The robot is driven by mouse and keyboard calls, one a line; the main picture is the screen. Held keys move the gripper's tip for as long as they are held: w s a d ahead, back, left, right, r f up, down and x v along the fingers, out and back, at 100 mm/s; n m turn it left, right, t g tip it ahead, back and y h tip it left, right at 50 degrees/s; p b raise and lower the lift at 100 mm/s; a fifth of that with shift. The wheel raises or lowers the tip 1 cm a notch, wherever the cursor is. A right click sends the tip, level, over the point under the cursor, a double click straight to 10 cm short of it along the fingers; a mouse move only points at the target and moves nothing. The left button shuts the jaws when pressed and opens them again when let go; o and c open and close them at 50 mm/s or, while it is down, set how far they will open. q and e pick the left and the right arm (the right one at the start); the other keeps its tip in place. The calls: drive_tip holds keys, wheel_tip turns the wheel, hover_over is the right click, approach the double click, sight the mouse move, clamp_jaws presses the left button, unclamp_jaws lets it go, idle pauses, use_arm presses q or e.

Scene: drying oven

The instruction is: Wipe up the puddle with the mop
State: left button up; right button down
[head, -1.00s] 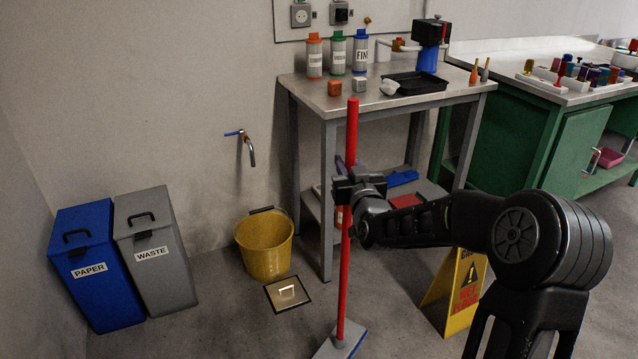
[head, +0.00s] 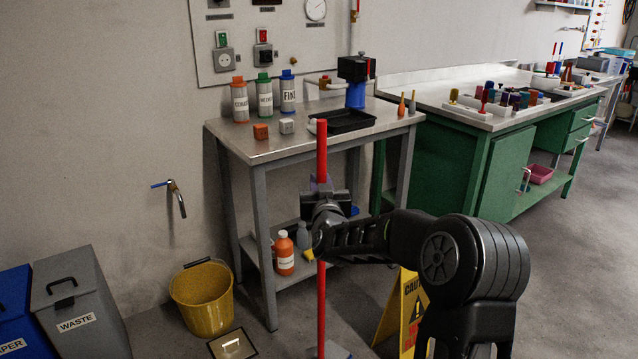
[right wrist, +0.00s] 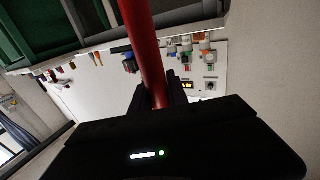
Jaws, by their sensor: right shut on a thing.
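The mop has a long red handle (head: 322,290) and stands about upright in the head view. Its flat grey head (head: 333,350) shows only partly at the bottom edge of the picture. My right gripper (head: 322,203) is shut on the handle below its top end. In the right wrist view the red handle (right wrist: 144,50) runs up between the fingers (right wrist: 158,95). No puddle shows in either view. My left gripper is not in view.
A yellow bucket (head: 202,300) and a floor drain (head: 232,345) lie left of the mop. A steel table (head: 262,150) stands behind it. A yellow caution sign (head: 402,310) stands close to the right. Bins (head: 75,310) stand far left. Open floor lies at right (head: 570,270).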

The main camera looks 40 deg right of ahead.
drive_tip(key=shift+r, duration=0.1)
use_arm(q)
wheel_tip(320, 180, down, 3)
drive_tip(key=b, duration=0.2)
drive_tip(key=shift+b, duration=0.4)
use_arm(e)
wheel_tip(320, 180, down, 5)
drive_tip(key=shift+r, duration=0.1)
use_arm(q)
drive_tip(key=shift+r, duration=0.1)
